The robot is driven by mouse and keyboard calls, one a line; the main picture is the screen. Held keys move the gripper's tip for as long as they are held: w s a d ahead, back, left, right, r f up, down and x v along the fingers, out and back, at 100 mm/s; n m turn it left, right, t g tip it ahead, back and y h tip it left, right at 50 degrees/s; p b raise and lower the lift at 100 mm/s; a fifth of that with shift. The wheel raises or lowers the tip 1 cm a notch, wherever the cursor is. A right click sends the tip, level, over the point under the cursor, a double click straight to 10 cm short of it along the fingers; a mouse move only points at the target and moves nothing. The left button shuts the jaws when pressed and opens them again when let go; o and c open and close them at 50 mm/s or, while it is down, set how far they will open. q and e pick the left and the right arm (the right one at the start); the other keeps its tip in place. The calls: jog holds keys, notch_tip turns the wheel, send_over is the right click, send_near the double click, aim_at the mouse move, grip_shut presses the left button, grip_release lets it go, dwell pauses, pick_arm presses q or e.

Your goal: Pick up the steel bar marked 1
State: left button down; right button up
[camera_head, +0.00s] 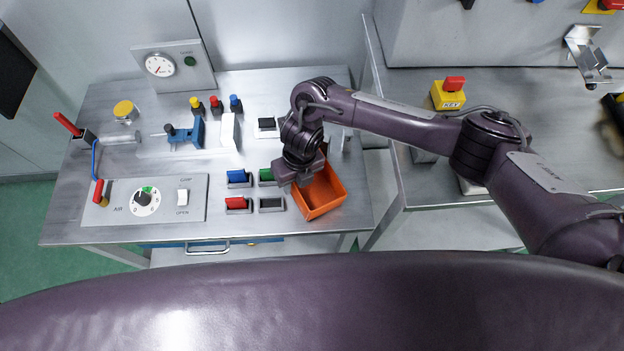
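No marking "1" can be read in the head view, so I cannot tell which thing is the steel bar marked 1. A grey metal cylinder (122,138) lies at the left of the steel table. My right gripper (300,182) points down at the left edge of an orange bin (322,208). Its fingers are too small and hidden to show whether they are open or shut. The arm and gripper cover part of the bin's inside and the table behind it. My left gripper is not in view.
Blue, green, red and black rocker switches (238,178) sit left of the bin. A blue vise-like fixture (184,136) and a white block (229,132) stand behind. A control panel (145,199) is at front left. A yellow key box (448,95) is on the right table.

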jog(key=shift+a+f, duration=0.25)
jog(key=shift+f, duration=0.6)
jog(key=shift+c, duration=0.3)
grip_shut()
jog(key=shift+r, duration=0.2)
